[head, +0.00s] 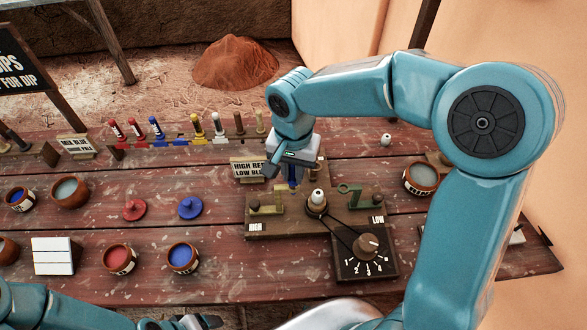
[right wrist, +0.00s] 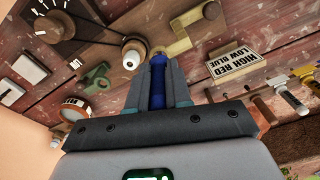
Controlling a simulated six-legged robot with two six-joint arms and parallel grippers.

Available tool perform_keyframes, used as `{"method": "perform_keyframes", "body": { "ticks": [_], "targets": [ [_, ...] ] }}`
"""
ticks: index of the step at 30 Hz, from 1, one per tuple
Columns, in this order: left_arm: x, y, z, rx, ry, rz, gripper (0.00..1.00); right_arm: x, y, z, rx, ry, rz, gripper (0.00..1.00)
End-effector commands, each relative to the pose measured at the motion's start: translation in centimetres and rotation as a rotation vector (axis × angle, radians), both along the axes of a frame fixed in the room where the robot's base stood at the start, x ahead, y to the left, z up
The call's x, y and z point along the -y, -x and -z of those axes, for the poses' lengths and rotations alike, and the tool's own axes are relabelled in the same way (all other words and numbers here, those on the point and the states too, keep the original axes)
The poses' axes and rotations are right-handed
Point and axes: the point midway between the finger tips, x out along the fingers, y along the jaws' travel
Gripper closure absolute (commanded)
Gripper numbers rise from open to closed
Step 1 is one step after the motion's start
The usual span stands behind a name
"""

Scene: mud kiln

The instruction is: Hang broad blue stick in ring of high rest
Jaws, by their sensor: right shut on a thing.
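My right gripper (head: 291,178) is shut on a blue stick (head: 292,184), pointing down over the back of the rest board (head: 300,228). In the right wrist view the blue stick (right wrist: 158,75) sits between the fingers (right wrist: 157,82). The yellowish high rest (head: 266,203) stands by the HIGH label; in the wrist view its arm (right wrist: 180,35) reaches toward the stick's end. Its ring is mostly hidden, so I cannot tell whether the stick is inside it. The green low rest (head: 356,194) shows an empty ring. My left gripper (head: 205,322) is low at the front edge, its jaws unclear.
A sign reading HIGH RED, LOW BLUE (head: 249,168) stands just left of my right gripper. A white-topped post (head: 317,200) and a dial box (head: 366,252) are close on the right. A rack of coloured sticks (head: 190,138) is behind; pots and lids lie left.

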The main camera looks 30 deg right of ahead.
Motion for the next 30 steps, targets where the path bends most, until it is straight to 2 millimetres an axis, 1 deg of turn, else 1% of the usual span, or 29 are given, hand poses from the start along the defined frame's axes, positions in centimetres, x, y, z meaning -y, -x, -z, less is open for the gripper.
{"method": "perform_keyframes", "body": {
  "ticks": [11, 19, 30],
  "targets": [
    [0.0, 0.0, 0.16, 0.0, 0.0, 0.0, 0.26, 0.0, 0.0, 0.17, 0.0, 0.0, 0.0, 1.0],
    [0.0, 0.0, 0.92, 0.0, 0.0, 0.0, 0.26, 0.0, -0.01, 0.92, 0.0, 0.0, 0.0, 1.0],
    [0.0, 0.0, 0.96, 0.0, 0.0, 0.0, 0.26, 0.0, -0.01, 0.95, 0.0, 0.0, 0.0, 1.0]
  ]
}}
